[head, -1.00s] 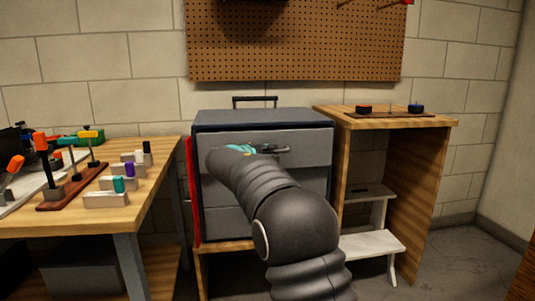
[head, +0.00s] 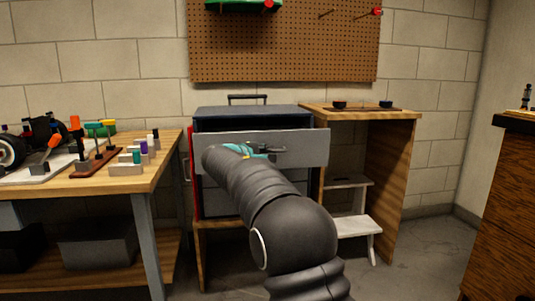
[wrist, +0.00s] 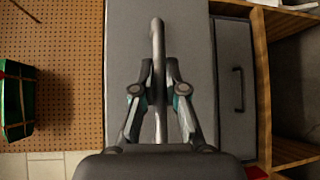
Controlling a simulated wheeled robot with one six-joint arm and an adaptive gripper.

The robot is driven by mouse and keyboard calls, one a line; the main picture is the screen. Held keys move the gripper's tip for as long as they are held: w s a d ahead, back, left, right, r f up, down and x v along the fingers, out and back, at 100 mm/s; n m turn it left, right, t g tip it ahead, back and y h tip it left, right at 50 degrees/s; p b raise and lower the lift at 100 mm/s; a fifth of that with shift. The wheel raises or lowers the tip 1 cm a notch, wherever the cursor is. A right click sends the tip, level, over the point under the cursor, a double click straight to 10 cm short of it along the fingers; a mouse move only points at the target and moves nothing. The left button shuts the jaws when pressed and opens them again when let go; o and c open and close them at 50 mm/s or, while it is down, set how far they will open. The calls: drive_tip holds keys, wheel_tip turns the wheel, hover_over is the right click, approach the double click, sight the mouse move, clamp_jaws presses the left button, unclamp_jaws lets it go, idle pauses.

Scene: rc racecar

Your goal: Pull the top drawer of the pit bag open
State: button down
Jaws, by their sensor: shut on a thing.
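The pit bag (head: 253,113) is a dark box with grey drawer fronts, standing on a low wooden stand. Its top drawer (head: 310,147) stands out from the body, its front panel overhanging the bag's right side. My gripper (head: 262,152) is at the drawer's handle, with my arm covering the left part of the front. In the wrist view my gripper (wrist: 159,68) has its two fingers closed on either side of the bar handle (wrist: 158,35). A lower drawer with its own handle (wrist: 238,90) is shut beside it in that view.
A workbench (head: 150,180) with tools and parts is at the left. A wooden shelf unit (head: 400,180) with a white step stool (head: 355,227) is at the right. A wooden cabinet (head: 500,220) is at the far right. Floor is clear between stool and cabinet.

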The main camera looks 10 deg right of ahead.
drive_tip(key=shift+d, duration=0.1)
drive_tip(key=c, duration=1.2)
unclamp_jaws()
drive_tip(key=shift+s+a, duration=0.1)
drive_tip(key=shift+a, duration=0.2)
drive_tip(key=v, duration=1.1)
drive_tip(key=shift+s+a, duration=0.2)
drive_tip(key=shift+a, duration=0.05)
